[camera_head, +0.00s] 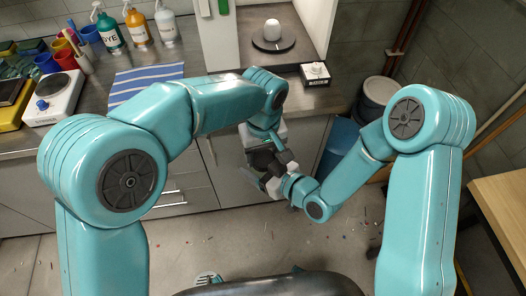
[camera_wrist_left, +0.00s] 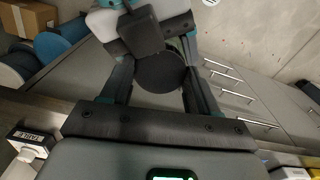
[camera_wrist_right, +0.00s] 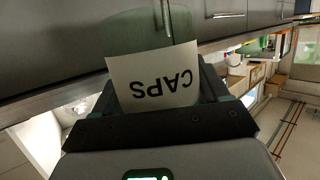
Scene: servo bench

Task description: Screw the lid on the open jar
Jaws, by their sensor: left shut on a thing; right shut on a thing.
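My left gripper (camera_wrist_left: 160,85) is shut on a dark round lid (camera_wrist_left: 162,72), seen flat-on between its fingers in the left wrist view. My right gripper (camera_wrist_right: 160,90) is shut on a jar with a white label (camera_wrist_right: 153,78) reading CAPS; the lettering is upside down in the right wrist view. In the head view the left gripper (camera_head: 262,148) and the right gripper (camera_head: 276,178) meet close together in front of the counter. The arms and hands hide most of the jar and lid there. I cannot tell whether the lid touches the jar's rim or how it is seated.
A round dark plate (camera_head: 273,42) bears a white piece. A wooden table (camera_head: 503,208) stands at right.

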